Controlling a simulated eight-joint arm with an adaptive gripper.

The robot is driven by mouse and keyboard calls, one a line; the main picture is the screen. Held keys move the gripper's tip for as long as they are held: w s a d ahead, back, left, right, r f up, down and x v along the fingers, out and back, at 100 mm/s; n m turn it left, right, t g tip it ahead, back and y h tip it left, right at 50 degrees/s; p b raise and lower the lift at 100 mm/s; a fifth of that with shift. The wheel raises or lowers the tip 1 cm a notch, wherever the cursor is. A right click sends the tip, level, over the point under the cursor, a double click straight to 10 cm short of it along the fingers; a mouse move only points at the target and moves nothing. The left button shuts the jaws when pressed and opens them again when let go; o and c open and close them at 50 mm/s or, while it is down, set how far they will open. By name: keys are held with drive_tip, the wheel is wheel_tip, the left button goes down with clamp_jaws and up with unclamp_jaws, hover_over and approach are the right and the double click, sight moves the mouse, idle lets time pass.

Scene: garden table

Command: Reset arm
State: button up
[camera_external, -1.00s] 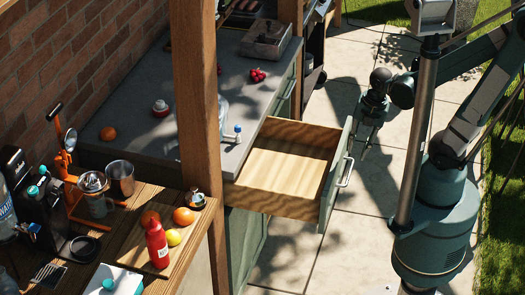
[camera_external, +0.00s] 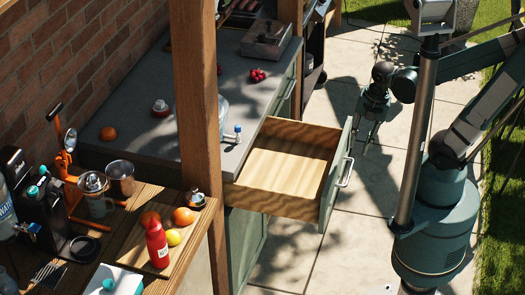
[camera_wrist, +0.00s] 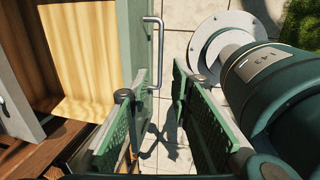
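My gripper (camera_external: 370,136) hangs above the paving to the right of the open drawer in the external view, pointing down. Its two fingers are apart with nothing between them. In the wrist view my gripper (camera_wrist: 160,105) is also open, with paving and a shadow seen between the fingers. The wooden drawer (camera_external: 285,170) is pulled out and looks empty inside. Its green front with a metal handle (camera_external: 345,172) is apart from my gripper in the external view; the handle also shows in the wrist view (camera_wrist: 161,50).
A wooden post (camera_external: 197,110) stands before the grey counter (camera_external: 140,135). A red bottle (camera_external: 157,244), fruit and several utensils crowd the wooden table at lower left. The paving (camera_external: 340,240) around the drawer front is clear. Grass lies at the right.

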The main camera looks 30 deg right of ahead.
idle(0.3)
drive_tip(key=w+d+r+m+t, duration=0.2)
drive_tip(key=w+d+r+m, duration=0.4)
drive_tip(key=m, duration=0.7)
drive_tip(key=w+d+r+m+t+h, duration=0.1)
drive_tip(key=w+d+r+m+t, duration=0.2)
drive_tip(key=m, duration=1.1)
drive_tip(key=w+d+r, duration=0.3)
drive_tip(key=d+r, duration=0.3)
drive_tip(key=shift+w+d+r+t+h, duration=0.15)
drive_tip(key=shift+d+r+t+h, duration=0.15)
drive_tip(key=shift+d, duration=0.1)
